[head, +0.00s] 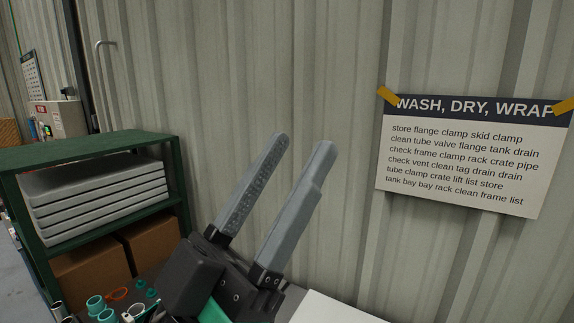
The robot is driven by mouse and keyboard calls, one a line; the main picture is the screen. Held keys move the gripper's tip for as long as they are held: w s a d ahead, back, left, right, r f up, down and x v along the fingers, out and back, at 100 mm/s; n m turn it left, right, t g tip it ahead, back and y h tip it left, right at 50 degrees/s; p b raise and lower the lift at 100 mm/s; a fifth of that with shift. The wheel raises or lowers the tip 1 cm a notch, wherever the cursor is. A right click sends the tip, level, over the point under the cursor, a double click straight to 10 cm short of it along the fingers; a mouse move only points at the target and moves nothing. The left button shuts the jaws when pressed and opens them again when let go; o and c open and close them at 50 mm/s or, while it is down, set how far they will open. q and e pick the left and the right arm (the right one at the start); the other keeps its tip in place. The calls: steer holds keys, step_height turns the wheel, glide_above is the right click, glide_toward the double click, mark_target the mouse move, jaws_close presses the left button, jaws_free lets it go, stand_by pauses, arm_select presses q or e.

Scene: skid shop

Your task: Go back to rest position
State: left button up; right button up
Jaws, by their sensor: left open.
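My left gripper (304,142) is in the lower middle of the head view. Its two grey fingers point up and to the right, spread apart, with nothing between them. It is raised in front of the corrugated wall (235,70). Its dark body hides part of the surface below it. My right gripper does not show in this view.
A green shelf unit (95,149) at the left holds stacked grey trays (100,205) and brown boxes (152,240). Small teal fittings (96,304) lie at the lower left. A white sheet or panel (328,310) is at the bottom. A sign (470,165) is taped to the wall.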

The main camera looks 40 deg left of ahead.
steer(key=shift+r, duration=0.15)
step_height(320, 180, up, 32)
steer(key=p, duration=3.2)
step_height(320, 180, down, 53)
steer(key=b, duration=5.2)
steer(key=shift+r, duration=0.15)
